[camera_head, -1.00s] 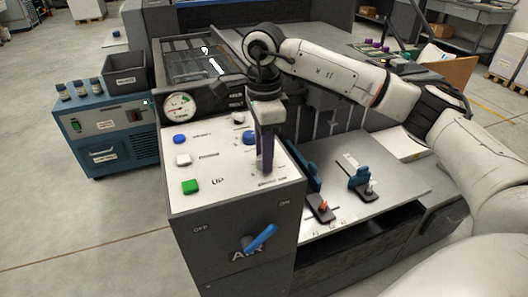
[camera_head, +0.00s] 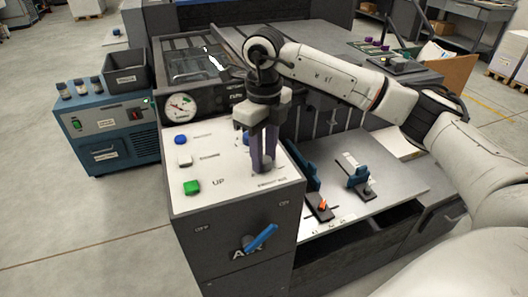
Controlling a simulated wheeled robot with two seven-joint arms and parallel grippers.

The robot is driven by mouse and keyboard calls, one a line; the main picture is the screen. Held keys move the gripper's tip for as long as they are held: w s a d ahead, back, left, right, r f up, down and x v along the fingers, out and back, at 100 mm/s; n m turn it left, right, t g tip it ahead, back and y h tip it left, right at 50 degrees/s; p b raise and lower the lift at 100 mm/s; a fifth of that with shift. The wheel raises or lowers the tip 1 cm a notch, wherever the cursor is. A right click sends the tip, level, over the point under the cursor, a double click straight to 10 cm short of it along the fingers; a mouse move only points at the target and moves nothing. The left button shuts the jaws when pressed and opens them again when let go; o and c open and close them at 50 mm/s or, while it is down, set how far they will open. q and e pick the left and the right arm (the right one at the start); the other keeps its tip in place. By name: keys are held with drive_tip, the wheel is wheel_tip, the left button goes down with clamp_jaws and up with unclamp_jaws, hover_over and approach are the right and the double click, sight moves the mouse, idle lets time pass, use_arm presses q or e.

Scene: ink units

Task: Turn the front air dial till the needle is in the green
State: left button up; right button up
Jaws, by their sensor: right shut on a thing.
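The round white-faced gauge (camera_head: 180,107) stands at the back left of the control console. Its needle is too small to read surely against the coloured marks. My right gripper (camera_head: 263,168) points straight down at the console top's right side, its two purple fingers side by side. It is shut on the front air dial, which the fingers hide. A blue dial (camera_head: 246,139) shows partly just behind and left of the fingers. My left gripper is not in view.
Blue (camera_head: 181,139), white (camera_head: 185,160) and green (camera_head: 191,187) buttons sit left on the console top. A blue lever (camera_head: 261,238) sticks out of the console front. My right arm spans the upper right.

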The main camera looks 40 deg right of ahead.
drive_tip(key=m+p, duration=0.1)
drive_tip(key=m, duration=0.4)
drive_tip(key=shift+r+m, duration=0.1)
drive_tip(key=shift+m, duration=0.2)
drive_tip(key=shift+w+m+p, duration=0.1)
drive_tip(key=shift+m+p, duration=0.2)
drive_tip(key=shift+m, duration=1.8)
drive_tip(key=o, duration=1)
drive_tip(key=shift+o, duration=0.2)
wheel_tip(320, 180, up, 10)
drive_tip(key=shift+r, duration=0.1)
idle(0.8)
